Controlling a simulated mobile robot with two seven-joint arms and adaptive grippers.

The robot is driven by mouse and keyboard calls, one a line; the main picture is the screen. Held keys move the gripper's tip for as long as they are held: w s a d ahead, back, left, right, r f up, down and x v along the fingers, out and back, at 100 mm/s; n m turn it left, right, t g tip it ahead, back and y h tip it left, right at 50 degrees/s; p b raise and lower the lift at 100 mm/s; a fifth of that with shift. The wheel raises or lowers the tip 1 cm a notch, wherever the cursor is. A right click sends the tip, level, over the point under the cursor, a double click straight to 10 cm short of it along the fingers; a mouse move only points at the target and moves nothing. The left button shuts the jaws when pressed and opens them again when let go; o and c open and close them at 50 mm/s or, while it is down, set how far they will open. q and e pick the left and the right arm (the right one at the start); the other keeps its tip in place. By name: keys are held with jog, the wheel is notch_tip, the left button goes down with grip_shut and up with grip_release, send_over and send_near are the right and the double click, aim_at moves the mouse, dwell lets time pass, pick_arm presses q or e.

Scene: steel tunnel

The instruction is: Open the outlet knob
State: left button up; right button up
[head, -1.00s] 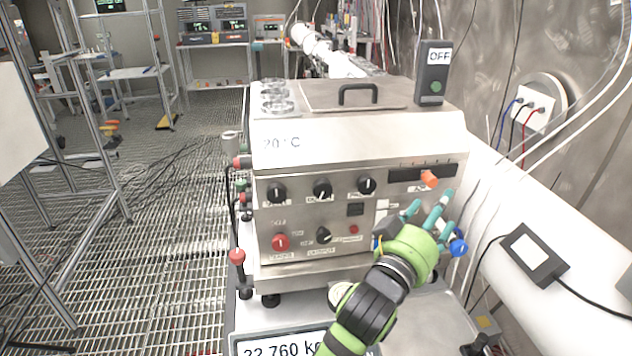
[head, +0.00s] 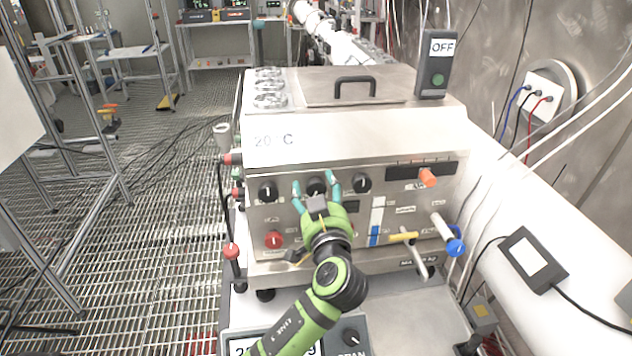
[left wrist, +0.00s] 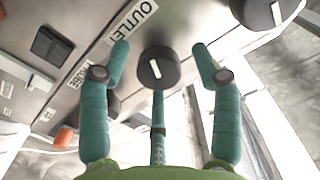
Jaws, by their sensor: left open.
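The outlet knob (head: 317,186) is the round black middle knob in the upper row on the front panel of the steel machine. In the left wrist view the knob (left wrist: 158,68) shows a white pointer line and sits beside the OUTLET label (left wrist: 132,20). My left gripper (head: 316,188), green with teal fingers, is open in front of the panel. In the left wrist view its fingers (left wrist: 160,70) stand on either side of the knob, with a gap visible on both sides; a third finger is below. Contact cannot be told. My right gripper is not in view.
Neighbouring black knobs stand left (head: 268,191) and right (head: 362,183). A red knob (head: 274,240) is lower left. An orange knob (head: 428,177), a blue valve (head: 455,247) and a yellow handle (head: 404,237) are to the right. The scale display (head: 262,346) lies below.

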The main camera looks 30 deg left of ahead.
pick_arm(q)
jog(key=shift+w+a, duration=0.2)
jog(key=shift+w, duration=0.15)
jog(key=c, duration=1.2)
jog(key=shift+o, duration=0.2)
jog(key=n+b, duration=0.1)
jog(key=b, duration=0.1)
jog(key=shift+f+b, duration=0.15)
jog(key=shift+b, duration=0.25)
jog(key=shift+r, duration=0.3)
jog(key=o, duration=1.2)
jog(key=shift+f, duration=0.1)
jog(key=shift+c, duration=0.2)
